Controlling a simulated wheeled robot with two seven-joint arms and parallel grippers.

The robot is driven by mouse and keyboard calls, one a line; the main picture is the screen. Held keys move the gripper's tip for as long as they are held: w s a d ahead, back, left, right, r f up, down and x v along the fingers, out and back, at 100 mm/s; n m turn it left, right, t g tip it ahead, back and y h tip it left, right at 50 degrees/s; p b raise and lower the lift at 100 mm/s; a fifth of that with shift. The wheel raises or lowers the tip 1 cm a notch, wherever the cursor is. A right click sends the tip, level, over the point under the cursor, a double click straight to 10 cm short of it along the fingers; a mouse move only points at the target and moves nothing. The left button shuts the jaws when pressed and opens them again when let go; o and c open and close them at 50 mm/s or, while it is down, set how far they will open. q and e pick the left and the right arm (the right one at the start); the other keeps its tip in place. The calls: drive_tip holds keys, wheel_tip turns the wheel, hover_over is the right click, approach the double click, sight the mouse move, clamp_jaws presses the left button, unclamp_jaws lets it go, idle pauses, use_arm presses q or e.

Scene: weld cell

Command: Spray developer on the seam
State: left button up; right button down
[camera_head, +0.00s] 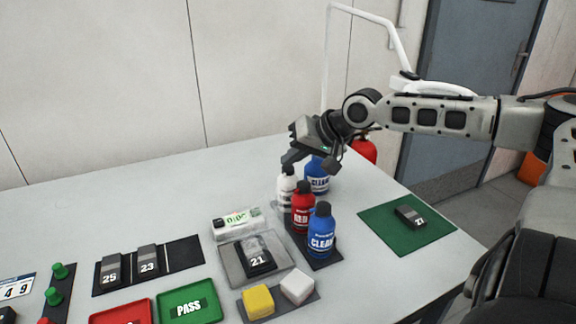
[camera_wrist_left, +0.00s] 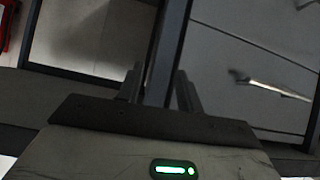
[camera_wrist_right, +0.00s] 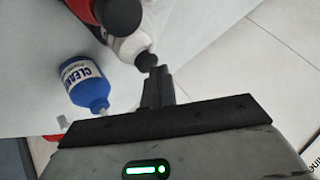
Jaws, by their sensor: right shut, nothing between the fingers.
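A white bottle (camera_head: 285,192) with a dark top stands behind a red bottle (camera_head: 302,212) on a dark strip; part of it is hidden. My right gripper (camera_head: 291,160) is shut and empty, its fingertips just above the white bottle's top. In the right wrist view the closed fingers (camera_wrist_right: 157,84) point at the white bottle's nozzle (camera_wrist_right: 147,61); I cannot tell whether they touch. The dark weld piece marked 21 (camera_head: 256,261) lies in a grey tray (camera_head: 232,267). My left gripper (camera_wrist_left: 160,88) is open and empty, seen only in its wrist view.
Blue cleaner bottles stand in front (camera_head: 321,235) and behind (camera_head: 317,178). A green mat (camera_head: 378,226) holds piece 27 (camera_head: 410,216). Pieces 25 (camera_head: 111,269) and 23 (camera_head: 148,260) lie left. Yellow (camera_head: 258,301) and white (camera_head: 297,286) blocks sit in front. The table's back left is clear.

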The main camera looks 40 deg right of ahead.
sight(293, 169)
drive_tip(key=shift+r+p, duration=0.85)
wheel_tip(293, 169, up, 5)
drive_tip(key=p, duration=0.4)
drive_tip(key=shift+r, duration=0.1)
idle(2.4)
